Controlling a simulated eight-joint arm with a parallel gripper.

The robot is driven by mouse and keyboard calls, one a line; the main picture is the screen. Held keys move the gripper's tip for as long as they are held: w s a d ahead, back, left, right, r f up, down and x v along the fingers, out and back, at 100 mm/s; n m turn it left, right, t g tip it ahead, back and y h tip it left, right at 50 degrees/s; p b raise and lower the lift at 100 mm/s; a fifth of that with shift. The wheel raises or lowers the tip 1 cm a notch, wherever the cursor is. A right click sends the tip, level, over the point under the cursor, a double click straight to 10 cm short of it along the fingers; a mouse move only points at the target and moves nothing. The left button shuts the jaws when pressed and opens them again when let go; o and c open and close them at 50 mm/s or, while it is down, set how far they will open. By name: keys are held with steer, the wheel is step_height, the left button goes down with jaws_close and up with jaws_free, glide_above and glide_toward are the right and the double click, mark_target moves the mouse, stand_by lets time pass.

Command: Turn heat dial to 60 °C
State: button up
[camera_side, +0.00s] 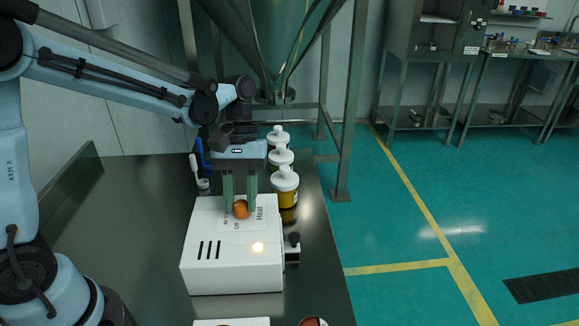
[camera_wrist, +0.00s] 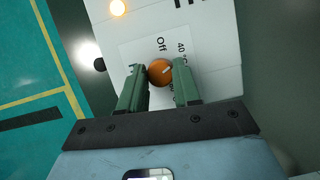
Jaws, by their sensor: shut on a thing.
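The heat dial is an orange round knob (camera_side: 241,209) on top of a white box-shaped heater (camera_side: 215,275) with a "Heat" label. In the wrist view the dial (camera_wrist: 161,72) shows a pale pointer mark at its upper right, with "Off" and "40" printed around it; other markings are partly hidden by the fingers. My gripper (camera_side: 239,207) points down at the dial from above. Its two green fingers (camera_wrist: 160,80) are shut on the dial, one on each side. A lamp (camera_side: 257,247) on the heater glows orange.
Amber bottles with white caps (camera_side: 285,180) stand close behind the heater at the right. A blue and a white pen-like item (camera_side: 199,172) stand behind it at the left. The dark bench (camera_side: 130,220) is clear at left.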

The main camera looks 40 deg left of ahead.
steer(key=m, duration=0.2)
steer(key=m+y, duration=0.1)
steer(key=m, duration=0.1)
steer(key=shift+w+d+m+g+y, duration=0.1)
steer(key=shift+m+g+y, duration=0.2)
steer(key=shift+m, duration=0.1)
steer(key=shift+d+m+y, duration=0.1)
steer(key=shift+m+y, duration=0.8)
steer(key=shift+m, duration=1.6)
steer(key=o, duration=1)
steer(key=v, duration=1.2)
steer(key=shift+w+d, duration=0.1)
steer(key=shift+d, duration=0.05)
